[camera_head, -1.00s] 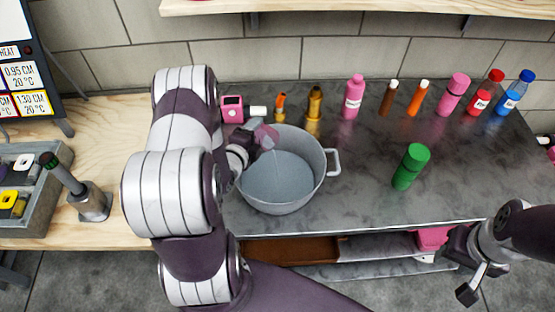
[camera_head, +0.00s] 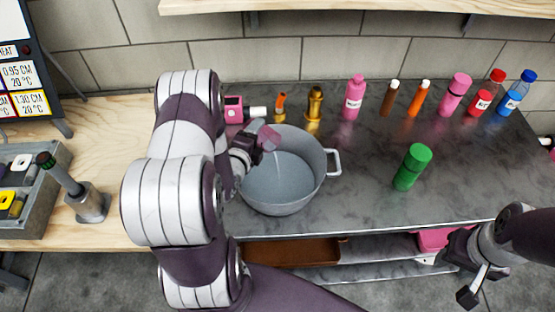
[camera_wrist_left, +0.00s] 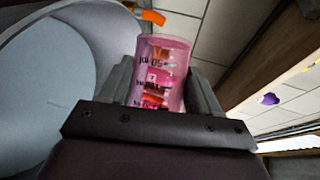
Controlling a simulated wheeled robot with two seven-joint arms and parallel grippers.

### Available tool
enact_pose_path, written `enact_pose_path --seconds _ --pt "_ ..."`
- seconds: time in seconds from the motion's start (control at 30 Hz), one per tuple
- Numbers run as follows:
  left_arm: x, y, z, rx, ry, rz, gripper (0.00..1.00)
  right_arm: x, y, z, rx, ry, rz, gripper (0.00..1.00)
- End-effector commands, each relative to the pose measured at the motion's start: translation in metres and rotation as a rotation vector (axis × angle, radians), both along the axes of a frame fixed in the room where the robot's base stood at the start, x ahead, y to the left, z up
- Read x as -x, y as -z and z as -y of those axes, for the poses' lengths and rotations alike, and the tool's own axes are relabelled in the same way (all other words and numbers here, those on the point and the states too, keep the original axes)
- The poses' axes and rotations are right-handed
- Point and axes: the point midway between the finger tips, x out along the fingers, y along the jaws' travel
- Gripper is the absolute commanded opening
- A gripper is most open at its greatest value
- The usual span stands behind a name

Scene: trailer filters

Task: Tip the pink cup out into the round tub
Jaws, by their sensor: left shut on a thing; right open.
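The pink cup (camera_head: 269,137) is translucent and is held tilted over the upper left part of the round tub. In the left wrist view the pink cup (camera_wrist_left: 163,70) sits between the fingers, with printed marks on its side. My left gripper (camera_head: 256,146) is shut on it. The round tub (camera_head: 325,187) is a grey metal pot with side handles, standing on the dark counter. A thin pale streak shows below the cup inside the tub; I cannot tell if it is liquid. My right gripper (camera_head: 475,286) is open and empty at the lower right, in front of the counter.
Several bottles, including a pink one (camera_head: 353,98), line the back of the counter. A pink box (camera_head: 233,109) is behind the tub. A grey tray (camera_head: 45,205) is at far left. The counter's front right is clear.

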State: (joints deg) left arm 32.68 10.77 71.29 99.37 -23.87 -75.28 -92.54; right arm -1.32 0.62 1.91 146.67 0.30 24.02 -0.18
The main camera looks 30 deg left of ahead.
Motion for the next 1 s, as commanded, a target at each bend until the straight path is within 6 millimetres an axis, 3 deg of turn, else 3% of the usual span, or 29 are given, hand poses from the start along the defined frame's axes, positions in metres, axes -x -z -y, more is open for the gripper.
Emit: enact_pose_path --seconds 1.0 --pt "0.001 -0.005 0.003 -0.1 0.0 0.037 0.25 0.0 0.011 0.0 0.0 0.0 0.0 0.43"
